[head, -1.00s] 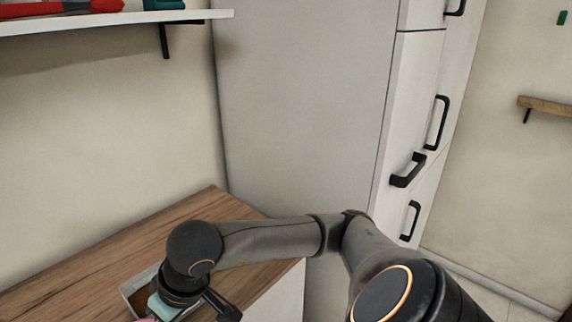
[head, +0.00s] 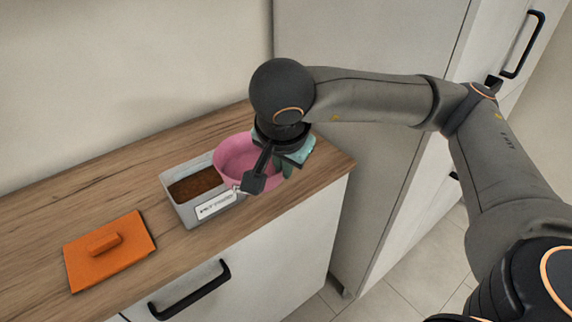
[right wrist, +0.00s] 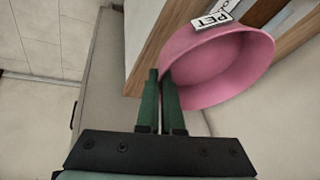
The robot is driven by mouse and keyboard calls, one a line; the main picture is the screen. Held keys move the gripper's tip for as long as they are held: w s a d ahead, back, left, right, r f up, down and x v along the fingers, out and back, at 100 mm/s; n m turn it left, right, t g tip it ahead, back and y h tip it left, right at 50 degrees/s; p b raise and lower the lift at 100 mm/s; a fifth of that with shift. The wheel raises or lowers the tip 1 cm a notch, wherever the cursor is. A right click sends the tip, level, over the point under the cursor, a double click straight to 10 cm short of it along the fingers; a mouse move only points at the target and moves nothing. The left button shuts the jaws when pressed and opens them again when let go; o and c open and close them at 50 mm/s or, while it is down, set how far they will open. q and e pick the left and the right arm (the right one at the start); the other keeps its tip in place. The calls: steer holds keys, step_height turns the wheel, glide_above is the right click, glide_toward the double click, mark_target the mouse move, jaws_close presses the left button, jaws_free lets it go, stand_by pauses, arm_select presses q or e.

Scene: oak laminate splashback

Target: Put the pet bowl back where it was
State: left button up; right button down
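The pink pet bowl (head: 237,155) is in the head view, at the right end of a grey bin, overlapping its rim. I cannot tell whether it touches the bin. My right gripper (head: 272,176) is at the bowl's right side, pointing down. In the right wrist view the bowl (right wrist: 225,65) fills the upper right, and the two green fingers (right wrist: 161,100) are close together with the bowl's wall between them. My left gripper is not in view.
The grey bin (head: 180,212) holds brown contents and has a white label on its front. An orange lid with a handle (head: 105,250) lies left of it on the wooden counter (head: 40,215). The tall cabinet (head: 360,45) stands to the right. Counter behind the bin is clear.

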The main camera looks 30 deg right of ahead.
steer(key=w+d+f+m+b, duration=0.1)
steer(key=w+d+f, duration=0.1)
steer(key=w+d, duration=0.1)
steer(key=w+d+f+m, duration=0.1)
steer(key=w+d+f, duration=0.1)
steer(key=d, duration=0.2)
steer(key=w+d+f+m+h+b, duration=0.1)
steer(key=w+d+f, duration=0.1)
steer(key=w+d, duration=0.1)
steer(key=shift+w+d+f+g+b, duration=0.25)
steer(key=shift+w+d+g+b, duration=0.15)
steer(key=shift+d, duration=0.2)
steer(key=shift+w+d+f, duration=0.15)
steer(key=shift+d+f, duration=0.1)
steer(key=shift+f, duration=0.25)
steer(key=f, duration=0.3)
steer(key=shift+w+d+f, duration=0.1)
steer(key=shift+w+d, duration=0.1)
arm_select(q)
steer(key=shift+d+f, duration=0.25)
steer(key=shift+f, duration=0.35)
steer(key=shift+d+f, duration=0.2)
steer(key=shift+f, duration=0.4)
arm_select(e)
steer(key=shift+f, duration=0.15)
